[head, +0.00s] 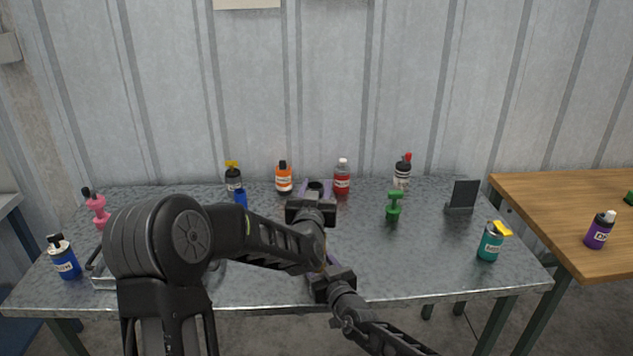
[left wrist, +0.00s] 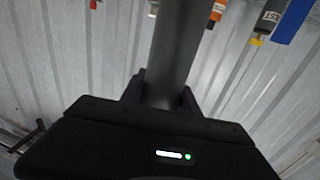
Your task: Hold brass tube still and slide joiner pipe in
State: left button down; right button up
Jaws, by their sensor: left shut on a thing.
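My left gripper (head: 316,191) is over the middle of the metal table. It is shut on a dark grey pipe (head: 316,185), whose round end shows between the purple fingers. In the left wrist view the pipe (left wrist: 174,55) runs up and away from between the fingers (left wrist: 162,96). My right gripper (head: 329,268) is just below the left one in the head view, at the table's front. Its fingertips are mostly hidden behind my left arm, so I cannot tell its state. No brass-coloured tube can be made out; my left arm hides the middle of the table.
Bottles stand along the back, including an orange one (head: 284,179) and a red one (head: 342,178). A green spray bottle (head: 394,207), a dark stand (head: 461,196) and a teal can (head: 490,243) are at right. A metal tray (head: 104,284) lies left, partly hidden. The right-middle table is clear.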

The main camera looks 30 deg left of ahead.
pick_arm(q)
jog(key=shift+f, duration=1.5)
jog(key=shift+f, duration=0.45)
jog(key=shift+f, duration=1.05)
jog(key=c, duration=0.8)
grip_release()
jog(key=shift+s, duration=0.15)
jog(key=v, duration=1.1)
jog(key=shift+s+d, duration=0.3)
